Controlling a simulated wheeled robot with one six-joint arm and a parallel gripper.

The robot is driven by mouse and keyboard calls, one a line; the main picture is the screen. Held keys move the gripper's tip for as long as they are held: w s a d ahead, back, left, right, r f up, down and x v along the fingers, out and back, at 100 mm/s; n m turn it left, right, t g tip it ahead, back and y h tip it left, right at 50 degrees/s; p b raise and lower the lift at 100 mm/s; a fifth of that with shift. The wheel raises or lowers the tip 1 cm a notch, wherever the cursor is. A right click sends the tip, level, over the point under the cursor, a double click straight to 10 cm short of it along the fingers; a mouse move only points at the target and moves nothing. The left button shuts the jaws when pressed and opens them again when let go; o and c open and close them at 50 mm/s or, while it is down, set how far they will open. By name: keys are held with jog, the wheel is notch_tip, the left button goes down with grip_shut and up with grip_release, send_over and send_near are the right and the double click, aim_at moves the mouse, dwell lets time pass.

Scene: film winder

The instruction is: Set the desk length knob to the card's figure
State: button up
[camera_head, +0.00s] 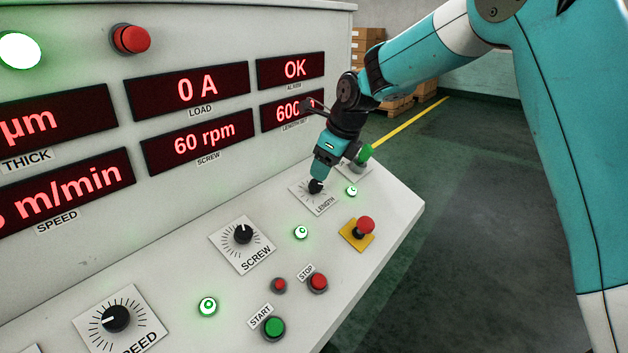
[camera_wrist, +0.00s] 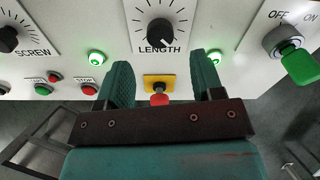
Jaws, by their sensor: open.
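The black length knob (camera_head: 315,187) sits on a white dial plate marked LENGTH on the sloping desk. No card is in view.
The screw knob (camera_head: 243,234) and speed knob (camera_head: 115,318) are to the left. Stop (camera_head: 318,282) and start (camera_head: 274,327) buttons are nearer. Floor at right is clear.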

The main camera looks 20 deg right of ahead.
aim_at(317, 184)
jog(key=p+x, duration=0.1)
jog(key=x, duration=0.5)
jog(key=shift+a+f, duration=0.1)
jog(key=shift+f, duration=0.1)
jog(key=shift+c, duration=0.4)
